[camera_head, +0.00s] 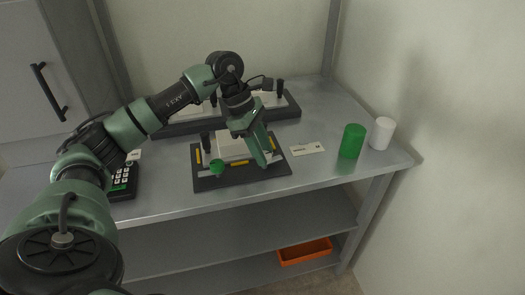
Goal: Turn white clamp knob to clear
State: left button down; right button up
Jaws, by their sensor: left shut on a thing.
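The front fixture (207,183) is a dark base with a white block (230,147), yellow strips and a black upright handle on its left. A green knob (216,167) sits at its front left. My left gripper (264,162) reaches down to the fixture's front right, shut with its fingers on something there. The white clamp knob does not show clearly; the fingers hide that spot, and what they hold seems to be this knob. How the knob is turned cannot be seen. My right gripper is out of view.
Another dark fixture (290,106) with black handles stands behind. A green cylinder (351,141) and a white cylinder (382,133) stand on the right of the table. A small label card (308,148) and a black keypad (123,184) flank the fixture. An orange bin (305,252) is below.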

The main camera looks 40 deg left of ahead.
pick_arm(q)
jog(key=shift+w+a+r+m+g, duration=0.15)
jog(key=shift+m+g, duration=0.25)
jog(key=shift+m, duration=0.6)
jog(key=c, duration=1)
grip_release()
jog(key=v, duration=0.7)
jog(key=shift+r+b, duration=0.25)
jog(key=shift+b, duration=0.05)
jog(key=shift+a, duration=0.15)
